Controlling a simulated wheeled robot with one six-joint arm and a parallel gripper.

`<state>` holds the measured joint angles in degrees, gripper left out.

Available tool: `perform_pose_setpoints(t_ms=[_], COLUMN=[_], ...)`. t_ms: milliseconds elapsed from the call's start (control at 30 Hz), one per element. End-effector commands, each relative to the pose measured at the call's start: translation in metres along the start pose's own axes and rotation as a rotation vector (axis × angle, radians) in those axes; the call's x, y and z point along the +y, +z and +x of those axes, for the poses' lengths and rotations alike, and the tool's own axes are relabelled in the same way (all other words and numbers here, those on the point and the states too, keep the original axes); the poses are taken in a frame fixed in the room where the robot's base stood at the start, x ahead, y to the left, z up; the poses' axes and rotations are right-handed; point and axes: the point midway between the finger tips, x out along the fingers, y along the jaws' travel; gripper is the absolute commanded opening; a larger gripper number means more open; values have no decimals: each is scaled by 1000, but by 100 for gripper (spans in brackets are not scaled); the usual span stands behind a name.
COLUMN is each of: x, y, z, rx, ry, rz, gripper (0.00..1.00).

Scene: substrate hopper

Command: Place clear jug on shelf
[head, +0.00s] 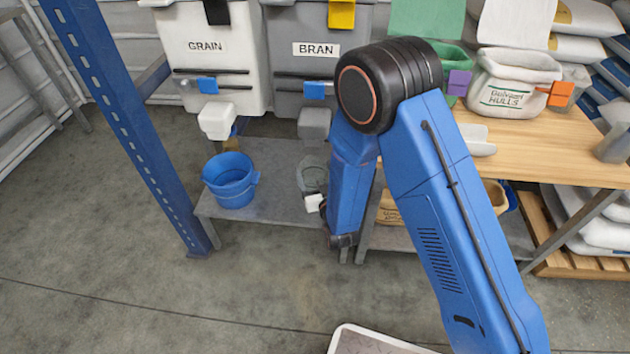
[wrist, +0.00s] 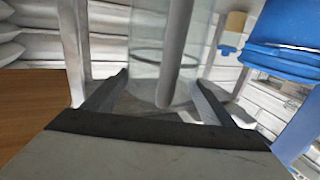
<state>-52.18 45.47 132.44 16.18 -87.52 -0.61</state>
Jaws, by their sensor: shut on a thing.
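The clear jug (head: 312,175) is at the low grey shelf (head: 272,208), below the BRAN hopper, partly behind my arm. I cannot tell whether its base touches the shelf. My gripper (head: 316,202) is mostly hidden behind my forearm in the head view. In the wrist view the clear jug (wrist: 150,55) stands between the two dark fingers of my gripper (wrist: 162,82), which are shut on it. A grey vertical bar, possibly the jug's handle, shows in front of its wall.
A blue bucket (head: 231,180) stands left of the jug on the same shelf, and it shows close at right in the wrist view (wrist: 285,38). A blue post (head: 125,115) rises at the left. GRAIN (head: 208,75) and BRAN (head: 310,75) hoppers hang above. Bare shelf lies between bucket and jug.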

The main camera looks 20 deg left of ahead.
Motion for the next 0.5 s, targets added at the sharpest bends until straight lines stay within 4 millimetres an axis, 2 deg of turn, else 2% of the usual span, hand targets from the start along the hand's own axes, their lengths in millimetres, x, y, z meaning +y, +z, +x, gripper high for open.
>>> perform_pose_setpoints(t_ms=[167, 500], x=[0, 0], y=[8, 42], z=[0, 0], rx=[1, 0], ry=[0, 0], rz=[0, 1], gripper=[40, 40])
